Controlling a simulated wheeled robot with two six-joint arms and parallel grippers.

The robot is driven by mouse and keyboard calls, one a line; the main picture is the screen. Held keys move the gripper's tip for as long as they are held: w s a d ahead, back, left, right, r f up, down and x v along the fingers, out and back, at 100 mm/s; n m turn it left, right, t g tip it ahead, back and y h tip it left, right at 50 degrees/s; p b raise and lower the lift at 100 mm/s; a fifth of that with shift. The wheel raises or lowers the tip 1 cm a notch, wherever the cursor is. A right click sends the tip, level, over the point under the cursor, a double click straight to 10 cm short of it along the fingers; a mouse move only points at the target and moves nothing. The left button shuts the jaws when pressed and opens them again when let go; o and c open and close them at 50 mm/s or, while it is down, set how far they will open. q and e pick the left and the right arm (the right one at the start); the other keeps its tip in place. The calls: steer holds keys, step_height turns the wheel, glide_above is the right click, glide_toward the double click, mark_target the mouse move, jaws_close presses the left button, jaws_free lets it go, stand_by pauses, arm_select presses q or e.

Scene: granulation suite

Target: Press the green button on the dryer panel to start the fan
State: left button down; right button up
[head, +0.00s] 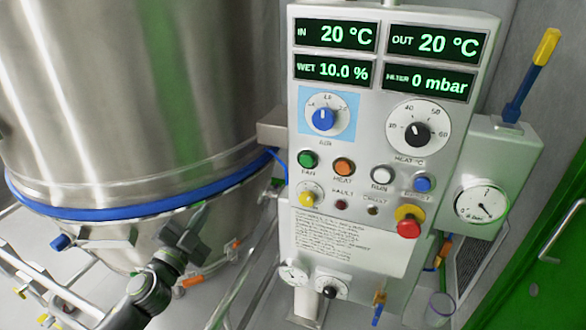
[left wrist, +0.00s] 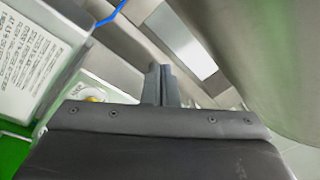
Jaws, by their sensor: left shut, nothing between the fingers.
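The green button (head: 308,159), labelled FAN, sits at the left of the upper button row on the grey dryer panel (head: 340,190). Nothing covers it in the head view. My left gripper (head: 200,213) is in front of the steel vessel, left of the panel and lower in the picture than the button, apart from it. Its fingers are shut and empty; they also show together in the left wrist view (left wrist: 160,84). That view shows part of the panel's printed text at the left, but not the green button. My right gripper is not in view.
An orange button (head: 344,167), a white button (head: 381,175) and a blue button (head: 422,183) share the row. A red stop knob (head: 409,227) is lower right. The steel vessel (head: 130,90) with a blue band (head: 120,212) fills the left. Displays read 20 °C, 10.0 % and 0 mbar.

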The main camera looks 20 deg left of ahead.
arm_select(q)
steer(key=d+r+m+g+h+p, duration=0.1)
steer(key=d+r+m+g+h, duration=0.6)
steer(key=m, duration=1)
steer(key=shift+s+d+r+m+g+h, duration=0.4)
steer(key=shift+d+r+h, duration=1.5)
steer(key=shift+h, duration=1.2)
steer(key=shift+d, duration=0.15)
steer(key=p, duration=0.4)
glide_toward(312, 163)
steer(key=d, duration=0.4)
steer(key=shift+w+d+p, duration=0.1)
steer(key=shift+w+p, duration=0.5)
steer(key=shift+w, duration=1.35)
